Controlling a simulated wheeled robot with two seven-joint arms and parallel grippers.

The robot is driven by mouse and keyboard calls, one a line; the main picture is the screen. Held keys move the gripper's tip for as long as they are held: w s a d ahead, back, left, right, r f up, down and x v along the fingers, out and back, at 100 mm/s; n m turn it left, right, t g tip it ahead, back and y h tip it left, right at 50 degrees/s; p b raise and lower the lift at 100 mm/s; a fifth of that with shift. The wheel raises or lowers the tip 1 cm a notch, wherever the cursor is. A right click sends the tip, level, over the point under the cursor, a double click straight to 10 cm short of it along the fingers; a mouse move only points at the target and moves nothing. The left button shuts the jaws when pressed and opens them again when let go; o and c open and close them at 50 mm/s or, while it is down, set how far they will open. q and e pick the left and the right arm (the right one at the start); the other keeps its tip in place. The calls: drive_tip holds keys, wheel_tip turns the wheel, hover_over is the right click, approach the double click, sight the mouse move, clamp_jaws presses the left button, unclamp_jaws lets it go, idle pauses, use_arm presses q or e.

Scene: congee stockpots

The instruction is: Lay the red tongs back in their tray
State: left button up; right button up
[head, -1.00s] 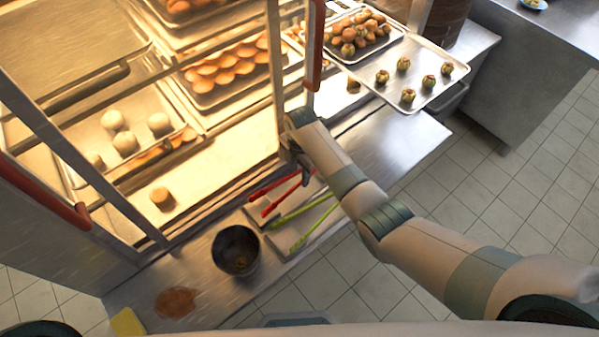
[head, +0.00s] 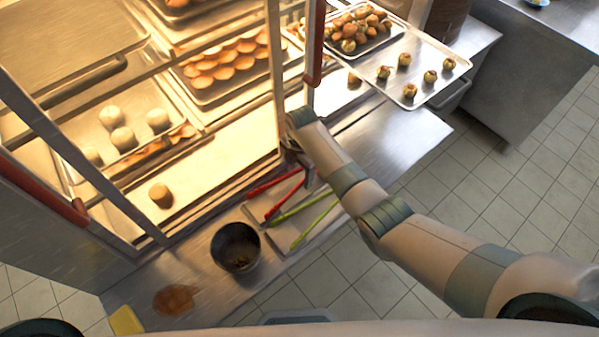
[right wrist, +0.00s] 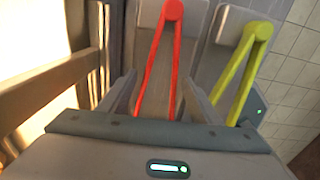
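The red tongs (head: 275,182) lie with legs spread at the back compartment of the grey tray (head: 282,238) on the steel counter. In the right wrist view the tongs (right wrist: 172,10) have their rounded joint at the top and their legs running down between my fingers. I cannot tell whether they touch the tray floor. My right gripper (head: 306,178) is at their right end, partly hidden by its arm. In the wrist view the gripper (right wrist: 160,88) is open, one finger on each side of the legs, with gaps. My left gripper is not in view.
Green tongs (head: 300,209) lie in the compartment beside the red ones. A dark pot (head: 236,247) stands left of the tray. The lit glass cabinet's post (head: 278,80) and red handle (head: 315,60) rise close behind my right gripper. A brown spill (head: 175,300) lies front left.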

wheel_tip(320, 180, up, 8)
drive_tip(key=shift+f+b, duration=0.25)
drive_tip(key=shift+b, duration=0.1)
idle(0.4)
drive_tip(key=shift+d, duration=0.1)
idle(0.4)
